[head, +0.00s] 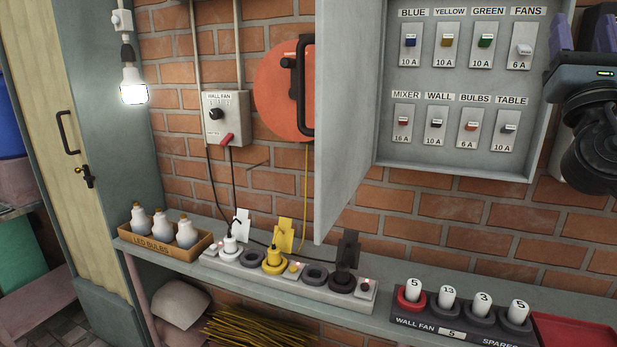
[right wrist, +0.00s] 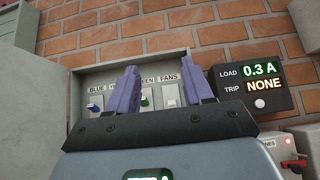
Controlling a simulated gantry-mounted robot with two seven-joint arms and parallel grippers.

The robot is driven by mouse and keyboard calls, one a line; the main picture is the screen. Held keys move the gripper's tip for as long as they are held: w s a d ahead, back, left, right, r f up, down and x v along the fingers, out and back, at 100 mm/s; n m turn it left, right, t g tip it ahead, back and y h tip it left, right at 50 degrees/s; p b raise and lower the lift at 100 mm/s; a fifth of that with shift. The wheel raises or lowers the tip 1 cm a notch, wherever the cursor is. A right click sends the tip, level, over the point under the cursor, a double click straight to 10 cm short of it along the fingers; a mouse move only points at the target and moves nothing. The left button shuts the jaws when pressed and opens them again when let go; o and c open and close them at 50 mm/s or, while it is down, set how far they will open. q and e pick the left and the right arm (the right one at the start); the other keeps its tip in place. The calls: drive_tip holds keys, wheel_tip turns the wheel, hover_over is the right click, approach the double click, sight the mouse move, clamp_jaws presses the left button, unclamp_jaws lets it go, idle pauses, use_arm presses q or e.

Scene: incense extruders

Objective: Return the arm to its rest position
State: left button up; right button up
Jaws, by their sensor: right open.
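My right gripper (head: 584,32) is at the upper right edge of the head view, just right of the open breaker box (head: 366,110). Its two purple fingers are apart, with nothing seen between them. In the right wrist view the gripper (right wrist: 160,82) points at the breaker box (right wrist: 180,65), whose upper row of switches shows between and beside the fingers. I cannot tell the distance from fingers to switches; they do not visibly grip any. The lower row is hidden there by the gripper body. My left gripper is in neither view.
The box door (head: 343,110) stands open. A shelf (head: 120,243) below carries a bulb box (head: 160,246), a power strip (head: 290,283) and a fuse holder (head: 455,327). A load display (right wrist: 250,88) reads 0.3 A, trip NONE. A lit bulb (head: 133,88) hangs left.

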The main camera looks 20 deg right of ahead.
drive_tip(key=w+d+f+m+g+y+p, duration=0.15)
drive_tip(key=w+d+f+m+g, duration=0.3)
drive_tip(key=f, duration=0.65)
wheel_tip(320, 180, down, 25)
drive_tip(key=w+d+m+g+y+p, duration=0.1)
drive_tip(key=w+m+g+y+p, duration=0.1)
drive_tip(key=m+g+y+p, duration=0.25)
drive_tip(key=s+a+f+m+g+y+p, duration=0.25)
drive_tip(key=s+a+f+m+p, duration=0.2)
drive_tip(key=a+f, duration=0.55)
drive_tip(key=s+a+f+m+g+y+p, duration=0.2)
drive_tip(key=s+a+f+m+y+p, duration=0.25)
drive_tip(key=f, duration=0.95)
drive_tip(key=s+a+m+g+y+p, duration=0.2)
drive_tip(key=s+a+m+y, duration=0.15)
drive_tip(key=s+a, duration=0.55)
drive_tip(key=s+a+m+g+y+p, duration=0.2)
drive_tip(key=s+a+m+y, duration=0.3)
drive_tip(key=a, duration=0.8)
use_arm(q)
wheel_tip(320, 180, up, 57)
drive_tip(key=p, duration=3.8)
use_arm(e)
wheel_tip(320, 180, up, 37)
drive_tip(key=n+h, duration=0.1)
drive_tip(key=h, duration=0.1)
drive_tip(key=shift+s+r, duration=0.15)
drive_tip(key=shift+r, duration=0.05)
